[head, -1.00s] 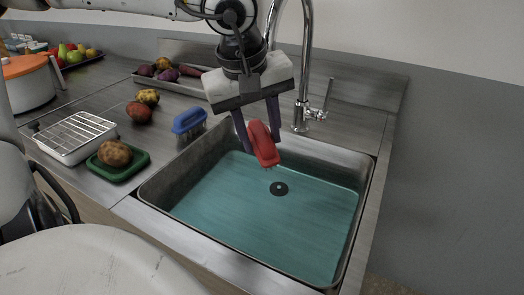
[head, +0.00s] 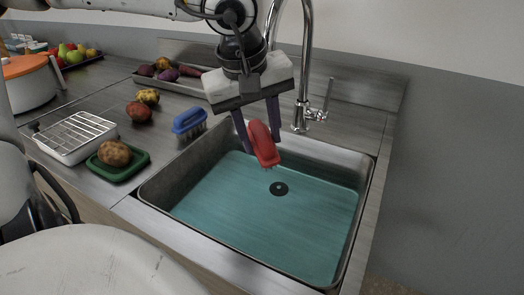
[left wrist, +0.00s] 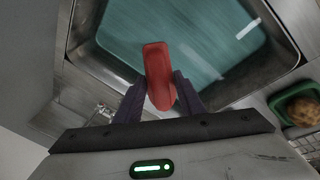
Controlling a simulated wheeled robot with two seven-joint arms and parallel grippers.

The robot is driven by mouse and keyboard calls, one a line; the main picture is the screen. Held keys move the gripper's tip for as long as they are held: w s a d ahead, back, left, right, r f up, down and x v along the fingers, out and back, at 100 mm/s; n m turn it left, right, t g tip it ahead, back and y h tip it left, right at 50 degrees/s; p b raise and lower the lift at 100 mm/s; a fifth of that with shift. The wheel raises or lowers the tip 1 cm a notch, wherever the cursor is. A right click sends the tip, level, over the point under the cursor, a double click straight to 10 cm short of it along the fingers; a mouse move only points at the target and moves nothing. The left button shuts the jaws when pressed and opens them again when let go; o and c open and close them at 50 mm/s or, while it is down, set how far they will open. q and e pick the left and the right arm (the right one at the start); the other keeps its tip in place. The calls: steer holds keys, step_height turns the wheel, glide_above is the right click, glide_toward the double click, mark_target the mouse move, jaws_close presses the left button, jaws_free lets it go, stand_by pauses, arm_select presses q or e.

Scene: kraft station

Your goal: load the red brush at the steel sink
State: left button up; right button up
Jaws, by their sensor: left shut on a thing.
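The red brush (head: 263,143) is held by my left gripper (head: 258,147), whose dark fingers close on its sides. It hangs tilted over the back part of the steel sink (head: 171,199), with its bristles, barely seen, pointing down. In the left wrist view the red brush (left wrist: 158,75) sits between the fingers (left wrist: 158,97), above the water. The sink holds teal water (head: 255,220) with a dark round drain in it. I cannot clearly tell whether the bristles touch the water; the brush appears above it. My right gripper is not in view.
A chrome faucet (head: 306,70) stands behind the sink, close to my left gripper. A blue brush (head: 189,122), a potato (head: 114,153) on a green tray (head: 133,170), and a wire rack (head: 76,134) are on the left counter. A vegetable tray (head: 190,88) lies at the back.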

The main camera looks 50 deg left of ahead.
mark_target(262, 128)
arm_select(q)
steer(key=shift+r+p, duration=1.55)
steer(key=shift+r, duration=0.55)
steer(key=shift+f, duration=0.1)
steer(key=shift+s, duration=0.1)
